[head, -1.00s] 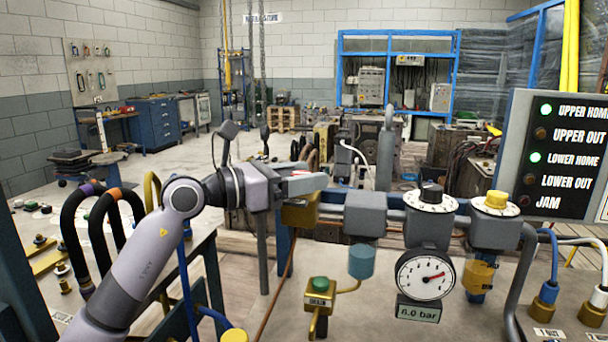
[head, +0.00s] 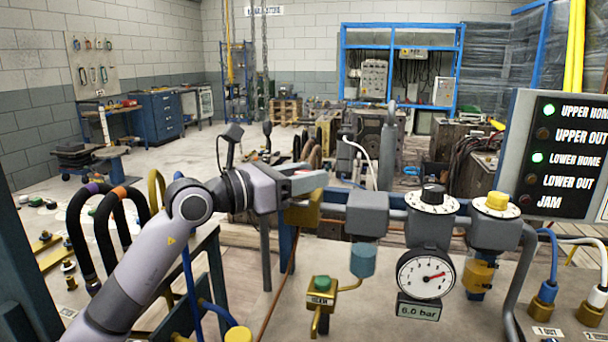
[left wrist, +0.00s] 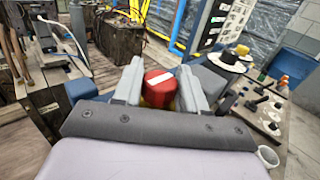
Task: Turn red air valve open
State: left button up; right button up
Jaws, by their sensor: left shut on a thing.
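The red air valve's knob (left wrist: 160,89) shows in the left wrist view, a red cap with a white stripe, between the two grey fingers of my left gripper (left wrist: 160,72). The fingers are shut on its sides. In the head view my left gripper (head: 303,180) is at the left end of the air line, just above the brass valve body (head: 301,212). There the fingers hide the red knob. The valve's exact turn angle cannot be told. My right gripper is not in view.
Right of the valve stand a grey block (head: 367,214), a black-knobbed dial (head: 432,199), a gauge with a 6.0 bar readout (head: 418,310) and a yellow button (head: 496,201). Black hoses (head: 88,238) arch at left.

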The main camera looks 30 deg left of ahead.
pick_arm(q)
jog(key=o, duration=0.9)
jog(key=shift+o, duration=0.2)
jog(key=shift+s, duration=0.1)
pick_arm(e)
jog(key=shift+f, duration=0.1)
pick_arm(q)
jog(key=b+v, duration=0.2)
jog(key=v, duration=0.5)
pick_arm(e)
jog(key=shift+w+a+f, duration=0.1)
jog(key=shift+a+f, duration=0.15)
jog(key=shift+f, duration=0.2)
